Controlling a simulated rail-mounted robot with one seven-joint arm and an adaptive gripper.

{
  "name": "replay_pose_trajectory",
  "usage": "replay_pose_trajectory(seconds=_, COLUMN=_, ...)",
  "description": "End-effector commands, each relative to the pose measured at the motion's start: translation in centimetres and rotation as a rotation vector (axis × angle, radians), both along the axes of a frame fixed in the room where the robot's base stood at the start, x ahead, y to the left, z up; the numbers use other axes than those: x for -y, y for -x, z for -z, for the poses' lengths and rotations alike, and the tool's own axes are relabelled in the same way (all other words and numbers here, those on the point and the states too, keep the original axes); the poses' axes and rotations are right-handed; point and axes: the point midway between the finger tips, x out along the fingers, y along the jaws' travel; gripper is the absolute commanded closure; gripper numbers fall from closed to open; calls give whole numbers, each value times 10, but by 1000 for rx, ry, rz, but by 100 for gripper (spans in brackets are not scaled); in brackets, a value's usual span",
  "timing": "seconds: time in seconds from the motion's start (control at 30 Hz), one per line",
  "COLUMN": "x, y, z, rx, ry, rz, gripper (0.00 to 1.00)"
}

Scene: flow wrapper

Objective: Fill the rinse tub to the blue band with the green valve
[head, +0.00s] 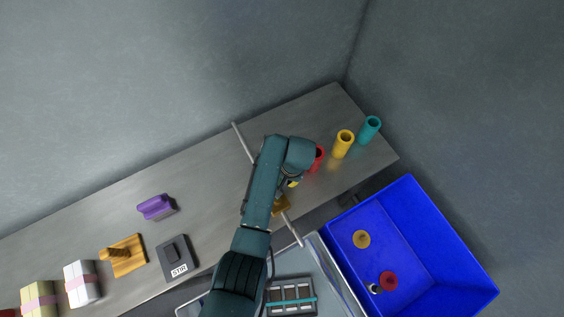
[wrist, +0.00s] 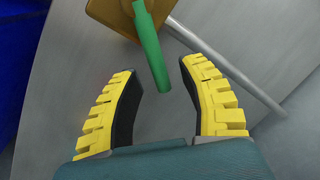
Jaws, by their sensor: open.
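The green valve handle (wrist: 150,48) shows in the wrist view as a bar attached to a brass-brown body (wrist: 118,14). My gripper (wrist: 157,70) is open, its two yellow-backed fingers on either side of the handle's free end, with gaps visible on both sides. In the head view my arm covers most of the gripper and the handle; the brown valve body (head: 282,206) shows beside the arm on a grey pipe (head: 293,231). A pale grey tub (head: 325,262) lies at the bottom, partly behind my arm. I cannot make out a blue band or water level in it.
A blue crate (head: 446,218) holding a few small items stands right of the tub. Red (head: 319,157), yellow (head: 343,144) and teal (head: 370,129) cups stand on the metal bench (head: 210,187).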

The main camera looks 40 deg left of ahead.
Motion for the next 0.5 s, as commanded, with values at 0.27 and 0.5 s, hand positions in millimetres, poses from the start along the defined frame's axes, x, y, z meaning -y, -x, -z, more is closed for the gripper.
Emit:
replay_pose_trajectory(seconds=0.27, x=11, y=-6, z=-59, rx=5, ry=-2, rz=2, gripper=58)
replay_pose_trajectory(seconds=0.5, x=19, y=-9, z=-105, rx=2, ry=-1, rz=1, gripper=58)
